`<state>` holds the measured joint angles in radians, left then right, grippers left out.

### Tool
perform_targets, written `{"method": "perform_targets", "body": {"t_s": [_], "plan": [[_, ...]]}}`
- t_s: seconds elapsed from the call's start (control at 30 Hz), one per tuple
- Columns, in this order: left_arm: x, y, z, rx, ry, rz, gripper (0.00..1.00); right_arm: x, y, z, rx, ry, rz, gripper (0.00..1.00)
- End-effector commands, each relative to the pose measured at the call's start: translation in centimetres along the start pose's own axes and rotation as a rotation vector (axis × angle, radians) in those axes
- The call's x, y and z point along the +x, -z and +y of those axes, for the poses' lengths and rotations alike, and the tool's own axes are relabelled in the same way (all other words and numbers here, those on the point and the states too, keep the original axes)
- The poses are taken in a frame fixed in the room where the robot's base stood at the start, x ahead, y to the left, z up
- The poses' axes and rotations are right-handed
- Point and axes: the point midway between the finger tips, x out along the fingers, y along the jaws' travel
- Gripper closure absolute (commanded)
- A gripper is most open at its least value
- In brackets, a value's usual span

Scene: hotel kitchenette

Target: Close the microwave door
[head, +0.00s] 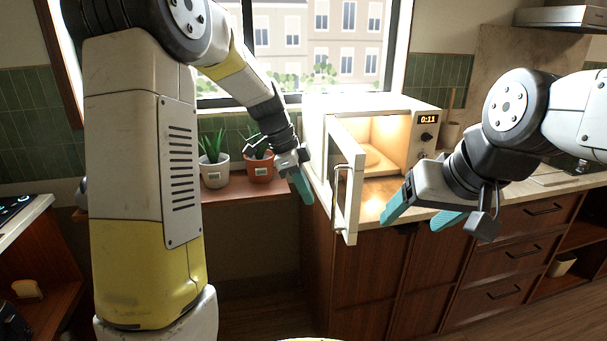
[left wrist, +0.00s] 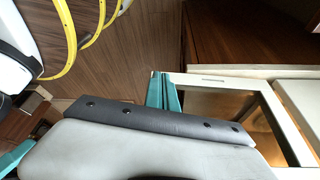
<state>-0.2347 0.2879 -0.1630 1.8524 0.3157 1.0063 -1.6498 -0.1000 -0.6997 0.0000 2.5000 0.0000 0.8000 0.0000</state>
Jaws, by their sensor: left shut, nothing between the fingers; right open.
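The white microwave (head: 375,115) stands on the counter with its inside lit and its display reading 0:11. Its door (head: 346,185) is hinged at the left and swung wide open toward me, with a handle (head: 340,200) on it. My left gripper (head: 302,188) is shut and empty, just left of the open door in the head view. My right gripper (head: 418,218) is open and empty, in front of the microwave and right of the door.
Two potted plants, one in a white pot (head: 215,174) and one in a terracotta pot (head: 258,170), stand on the sill left of the microwave. A wooden cup (head: 449,134) stands behind the microwave's right side. Wooden cabinets (head: 430,275) fill the space below the counter.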

Motion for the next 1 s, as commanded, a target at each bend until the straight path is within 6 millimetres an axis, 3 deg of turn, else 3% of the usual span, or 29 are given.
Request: {"method": "perform_targets", "body": {"t_s": [0.1,0.3,0.77,1.0], "plan": [[0.8,1.8,0.0,0.003,0.0,0.0,1.0,0.0,0.0,0.0,0.0,0.0,0.0,0.27],[1.5,3.5,0.0,0.0,0.001,0.0,1.0,0.0,0.0,0.0,0.0,0.0,0.0,0.27],[1.6,3.8,0.0,-0.003,0.002,0.0,1.0,0.0,0.0,0.0,0.0,0.0,0.0,0.27],[2.2,5.5,0.0,-0.051,0.022,0.0,1.0,0.0,0.0,0.0,0.0,0.0,0.0,0.27]]}}
